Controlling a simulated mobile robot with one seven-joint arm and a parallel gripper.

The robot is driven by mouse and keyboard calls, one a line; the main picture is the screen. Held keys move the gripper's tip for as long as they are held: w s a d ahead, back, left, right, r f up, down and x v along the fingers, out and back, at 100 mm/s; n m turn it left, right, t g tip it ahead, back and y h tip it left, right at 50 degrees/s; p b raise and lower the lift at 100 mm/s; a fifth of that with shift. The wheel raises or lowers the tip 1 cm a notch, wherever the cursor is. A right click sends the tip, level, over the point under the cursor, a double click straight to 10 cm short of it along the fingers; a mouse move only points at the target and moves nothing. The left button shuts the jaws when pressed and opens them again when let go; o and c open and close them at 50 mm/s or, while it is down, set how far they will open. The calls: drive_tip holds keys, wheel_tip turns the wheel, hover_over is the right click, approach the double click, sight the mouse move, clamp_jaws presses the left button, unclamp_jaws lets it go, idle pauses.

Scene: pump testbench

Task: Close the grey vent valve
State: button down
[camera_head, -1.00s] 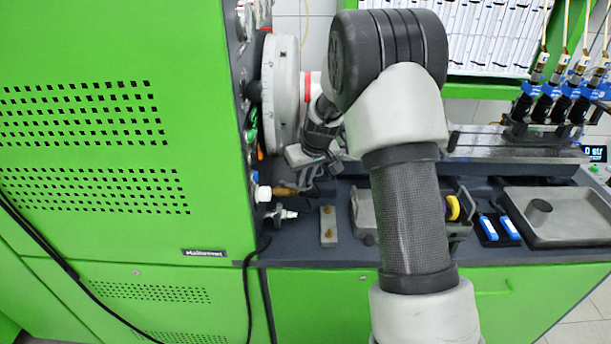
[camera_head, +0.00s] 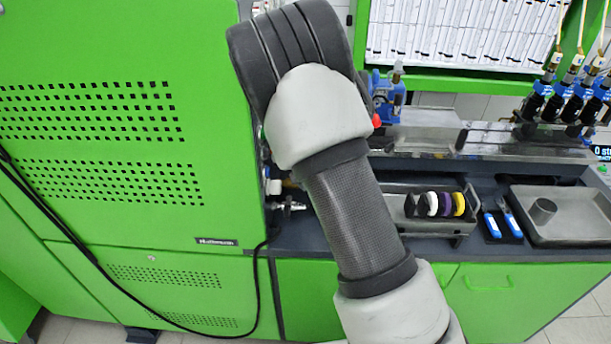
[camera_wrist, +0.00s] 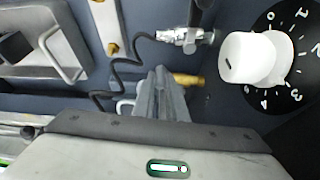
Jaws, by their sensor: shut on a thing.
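In the wrist view my gripper (camera_wrist: 160,78) shows its grey fingers, close together at the middle of the picture. They are shut on a part that they mostly hide, which appears to be the grey vent valve. A brass piece (camera_wrist: 188,79) sticks out to the right from behind the fingertips, toward the panel. In the head view my arm hides my gripper and the valve.
A white knob (camera_wrist: 246,58) on a black numbered dial is right of my fingers. A silver fitting (camera_wrist: 188,38) with a black cable is above them. The green cabinet (camera_head: 110,215) stands left; a tray (camera_head: 570,215) lies on the bench at right.

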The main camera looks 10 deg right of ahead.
idle(0.4)
drive_tip(key=c, duration=1.8)
unclamp_jaws()
drive_tip(key=shift+o, duration=0.2)
drive_tip(key=v, duration=0.7)
drive_tip(key=shift+r, duration=0.2)
drive_tip(key=shift+s+a, duration=0.1)
